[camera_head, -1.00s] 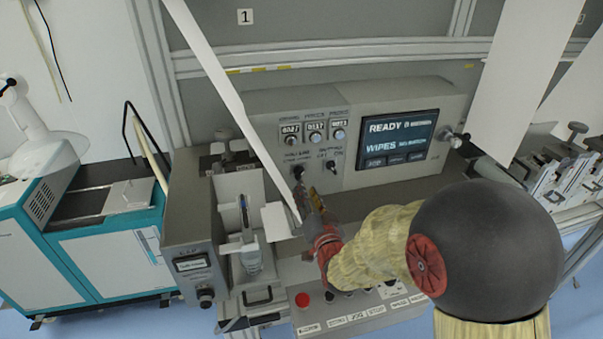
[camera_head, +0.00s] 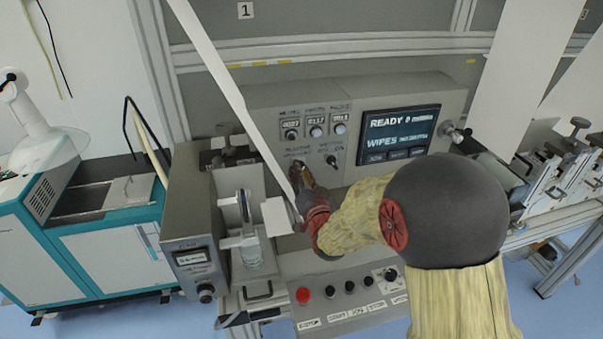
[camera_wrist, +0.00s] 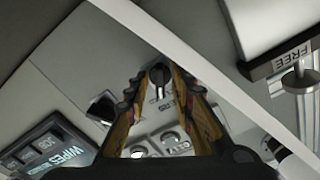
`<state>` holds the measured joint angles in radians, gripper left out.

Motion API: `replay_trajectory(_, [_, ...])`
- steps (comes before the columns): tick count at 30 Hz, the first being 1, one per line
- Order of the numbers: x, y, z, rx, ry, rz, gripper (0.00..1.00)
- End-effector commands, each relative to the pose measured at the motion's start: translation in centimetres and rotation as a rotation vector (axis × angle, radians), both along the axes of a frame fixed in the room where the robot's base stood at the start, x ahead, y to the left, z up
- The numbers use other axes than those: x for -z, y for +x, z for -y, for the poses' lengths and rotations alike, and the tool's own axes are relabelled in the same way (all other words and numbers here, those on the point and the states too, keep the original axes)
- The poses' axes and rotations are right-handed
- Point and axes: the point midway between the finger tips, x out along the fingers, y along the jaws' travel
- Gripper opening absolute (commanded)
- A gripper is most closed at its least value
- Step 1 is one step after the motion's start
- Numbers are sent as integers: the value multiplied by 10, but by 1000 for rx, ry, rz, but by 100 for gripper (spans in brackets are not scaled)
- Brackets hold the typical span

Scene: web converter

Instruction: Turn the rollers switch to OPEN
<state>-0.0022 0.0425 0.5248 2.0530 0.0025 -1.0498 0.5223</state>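The rollers switch is a small dark knob on the grey control panel (camera_head: 375,95). In the head view it is largely hidden behind my gripper (camera_head: 303,172) and the slanting white web. In the wrist view the knob (camera_wrist: 160,78) shows between the tips of my gripper (camera_wrist: 160,70). The brown fingers stand a little apart, one on each side of the knob. I cannot tell whether they touch it. The label by the switch is too blurred to read its setting.
A second switch (camera_head: 332,160) sits just right of the rollers switch. Several round dials (camera_head: 316,131) are above, and a READY screen (camera_head: 398,133) is to the right. The white web (camera_head: 220,75) slants close to my gripper. Push buttons (camera_head: 303,295) are below.

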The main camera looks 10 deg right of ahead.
Motion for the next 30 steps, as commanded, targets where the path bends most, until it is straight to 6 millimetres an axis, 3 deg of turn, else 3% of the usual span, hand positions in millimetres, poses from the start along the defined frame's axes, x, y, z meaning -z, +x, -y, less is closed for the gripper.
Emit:
replay_trajectory(11, [0,0,0,0,0,0,1])
replay_trajectory(30, [2,0,0,0,-53,1,0])
